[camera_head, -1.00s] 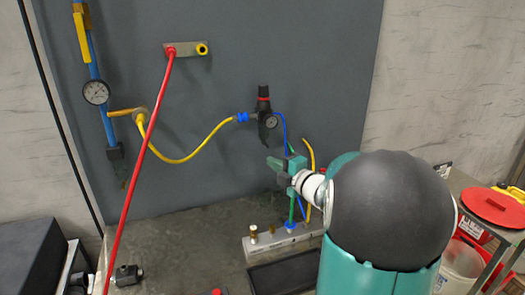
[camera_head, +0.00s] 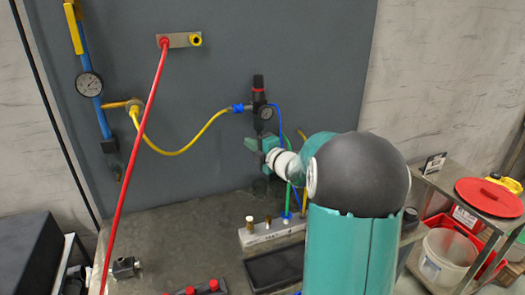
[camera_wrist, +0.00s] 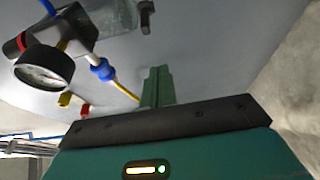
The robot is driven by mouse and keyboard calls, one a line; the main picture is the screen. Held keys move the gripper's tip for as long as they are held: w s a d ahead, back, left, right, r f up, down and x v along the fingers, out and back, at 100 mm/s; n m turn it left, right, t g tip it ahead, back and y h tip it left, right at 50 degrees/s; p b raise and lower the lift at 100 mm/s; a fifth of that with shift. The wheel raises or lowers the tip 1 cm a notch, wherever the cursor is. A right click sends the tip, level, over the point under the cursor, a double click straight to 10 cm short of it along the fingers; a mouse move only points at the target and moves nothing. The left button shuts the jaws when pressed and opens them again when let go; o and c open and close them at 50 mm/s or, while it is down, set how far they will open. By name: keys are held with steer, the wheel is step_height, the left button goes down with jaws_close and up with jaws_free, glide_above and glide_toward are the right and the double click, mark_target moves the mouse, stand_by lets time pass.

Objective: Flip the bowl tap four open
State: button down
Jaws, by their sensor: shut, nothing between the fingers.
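The regulator (camera_head: 258,93) is on the grey panel, with a dark red-ringed top and a round gauge (camera_head: 267,113). Its bowl (camera_head: 258,125) hangs below, just above my gripper. In the wrist view the clear bowl (camera_wrist: 115,17) is at the top, and a small dark fitting (camera_wrist: 147,14) at its end looks like the tap. I cannot tell the tap's position. My gripper (camera_head: 250,143) is shut and empty, its teal fingers just below the bowl in the head view. In the wrist view the fingers (camera_wrist: 157,86) are together, apart from the bowl.
A yellow hose (camera_head: 185,150) joins the regulator's left side through a blue fitting (camera_head: 238,107). Blue and green tubes run down to a metal manifold (camera_head: 272,232) on the bench. A red hose (camera_head: 134,175) crosses the left. A black tray (camera_head: 275,267) lies in front.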

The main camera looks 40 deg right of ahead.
steer(key=d, duration=0.3)
steer(key=shift+d, duration=0.35)
steer(key=shift+d+y, duration=0.2)
steer(key=shift+y, duration=0.1)
steer(key=d+n+g+y, duration=0.1)
steer(key=n+y, duration=0.1)
steer(key=d+n+g+y, duration=0.1)
steer(key=d+n+y, duration=0.1)
steer(key=y, duration=0.1)
steer(key=d+n+g+y, duration=0.1)
steer(key=d+n+y, duration=0.1)
steer(key=y, duration=0.1)
steer(key=shift+w+d, duration=0.15)
steer(key=shift+d, duration=0.1)
stand_by(0.4)
